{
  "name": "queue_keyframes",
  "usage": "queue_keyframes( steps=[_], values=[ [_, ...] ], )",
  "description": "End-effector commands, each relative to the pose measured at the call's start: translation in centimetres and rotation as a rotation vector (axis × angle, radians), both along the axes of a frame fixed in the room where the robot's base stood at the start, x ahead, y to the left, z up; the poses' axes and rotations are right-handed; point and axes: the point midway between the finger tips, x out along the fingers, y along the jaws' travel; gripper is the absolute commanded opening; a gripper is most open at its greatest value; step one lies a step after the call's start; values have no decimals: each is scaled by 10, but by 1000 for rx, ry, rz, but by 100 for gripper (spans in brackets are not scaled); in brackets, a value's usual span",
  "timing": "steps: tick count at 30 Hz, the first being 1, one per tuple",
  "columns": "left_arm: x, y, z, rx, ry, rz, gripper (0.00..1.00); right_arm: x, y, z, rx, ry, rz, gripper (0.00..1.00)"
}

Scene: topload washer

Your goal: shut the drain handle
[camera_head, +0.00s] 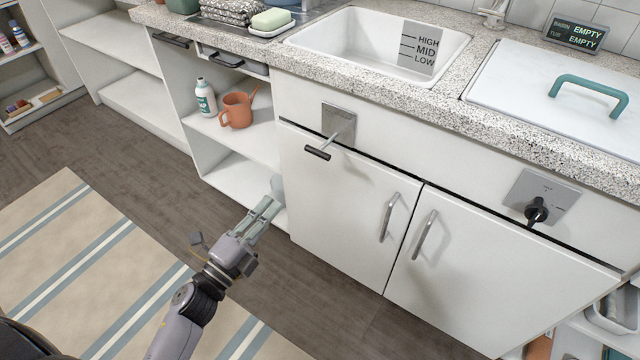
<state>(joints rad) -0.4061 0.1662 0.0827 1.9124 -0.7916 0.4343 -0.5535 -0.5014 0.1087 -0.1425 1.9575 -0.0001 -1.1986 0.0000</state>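Under the white basin (350,40), a square metal plate (338,118) on the cabinet front carries a lever handle (318,152) that sticks out toward me and ends in a black bar. A second metal plate with a black knob (537,211) is on the right, below the lidded tub (570,85). I cannot tell from labels which one is the drain handle. My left gripper (266,206) is in front of the lower open shelf, below and left of the lever, apart from it. Its fingers lie close together; whether they are shut is unclear. My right gripper is out of view.
Cabinet doors with upright pulls (389,217) are below the lever. An orange watering can (237,110) and a white bottle (206,97) stand on the open shelf. The display (576,34) reads BASIN EMPTY and TUB EMPTY. A striped rug (80,240) lies on the floor.

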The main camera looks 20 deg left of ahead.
Motion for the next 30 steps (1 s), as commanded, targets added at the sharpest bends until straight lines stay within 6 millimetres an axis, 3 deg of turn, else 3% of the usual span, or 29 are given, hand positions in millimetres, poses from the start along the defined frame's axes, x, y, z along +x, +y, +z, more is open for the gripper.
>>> queue_keyframes(
  steps=[5,21,30],
  values=[
    [11,-6,10,17,-22,-7,0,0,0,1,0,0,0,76],
    [109,-41,29,13,-18,-5,0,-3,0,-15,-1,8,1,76],
    [128,-48,32,12,-15,-4,0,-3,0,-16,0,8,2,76]
  ],
)
